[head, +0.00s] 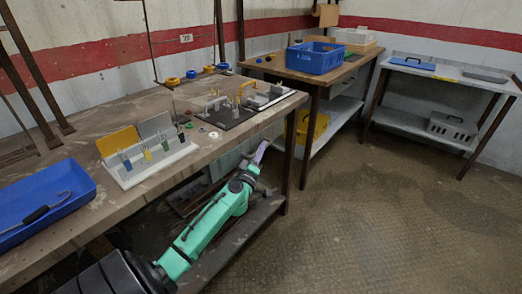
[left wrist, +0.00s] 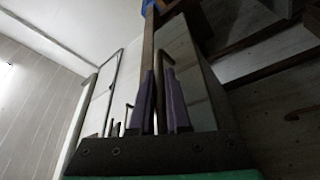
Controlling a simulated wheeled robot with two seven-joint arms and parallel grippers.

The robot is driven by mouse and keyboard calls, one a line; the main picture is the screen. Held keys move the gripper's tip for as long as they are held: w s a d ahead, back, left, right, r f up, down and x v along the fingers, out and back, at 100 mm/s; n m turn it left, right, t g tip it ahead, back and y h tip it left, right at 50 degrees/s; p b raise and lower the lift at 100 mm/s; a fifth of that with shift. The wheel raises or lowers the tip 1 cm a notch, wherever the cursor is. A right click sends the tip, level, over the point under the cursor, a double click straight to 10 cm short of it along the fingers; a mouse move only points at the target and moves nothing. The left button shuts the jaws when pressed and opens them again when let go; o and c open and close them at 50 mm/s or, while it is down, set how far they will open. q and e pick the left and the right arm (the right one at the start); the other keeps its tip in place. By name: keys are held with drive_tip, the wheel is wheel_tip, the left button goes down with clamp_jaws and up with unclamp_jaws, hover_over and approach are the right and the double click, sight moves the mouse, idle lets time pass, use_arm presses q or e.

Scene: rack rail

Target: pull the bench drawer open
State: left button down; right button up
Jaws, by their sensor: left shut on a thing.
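The bench (head: 150,100) has a worn brown top. Under its right part is a pale grey-green drawer (head: 224,164), partly hidden by my left arm. My left gripper (head: 261,152) is at the drawer's front, below the bench edge. In the left wrist view, its two purple-grey fingers (left wrist: 161,112) are shut around a thin bar, the drawer handle (left wrist: 161,84). The pale drawer front (left wrist: 192,75) rises behind the fingers. How far the drawer stands out is hard to tell. My right gripper is not in view.
On the bench are a blue tray (head: 45,205), a white rack (head: 150,160) and a dark fixture plate (head: 229,114). A bench leg (head: 289,150) and the lower shelf (head: 243,228) are close to my left arm. The floor (head: 390,220) to the right is clear.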

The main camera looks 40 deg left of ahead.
use_arm(q)
drive_tip(key=shift+d, duration=0.1)
idle(0.5)
drive_tip(key=d+p, duration=0.6)
drive_tip(key=d, duration=1.8)
drive_tip(key=shift+w, duration=0.25)
drive_tip(key=shift+a+f, duration=0.1)
drive_tip(key=c, duration=0.9)
unclamp_jaws()
drive_tip(key=shift+s, duration=0.1)
drive_tip(key=v, duration=1.4)
drive_tip(key=shift+s+b, duration=0.2)
drive_tip(key=shift+b, duration=0.2)
